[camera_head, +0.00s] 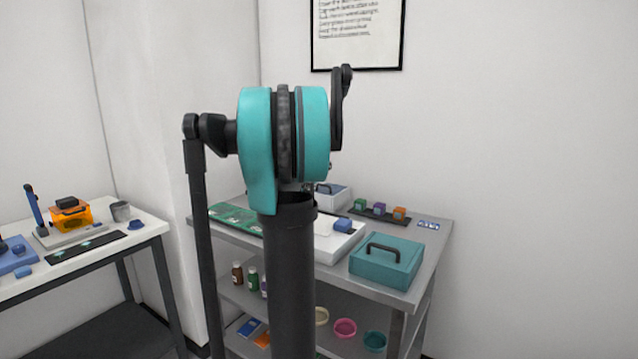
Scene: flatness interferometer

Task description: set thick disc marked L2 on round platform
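I cannot make out a thick disc marked L2 in the head view; no marking on the small things is readable. On the white table at the left, a dark mat (86,247) carries small pale teal spots that may be discs. An orange device with a black top (72,213) stands behind it, on a pale base beside a blue upright post (36,209). I cannot tell whether a round platform is part of it. My gripper is not in view; only my arm links and teal joint show, in the middle.
A grey shelved cart (437,236) stands behind my arm, with a teal handled box (387,266), a green board (233,215) and small coloured blocks. Bottles and bowls fill its lower shelves.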

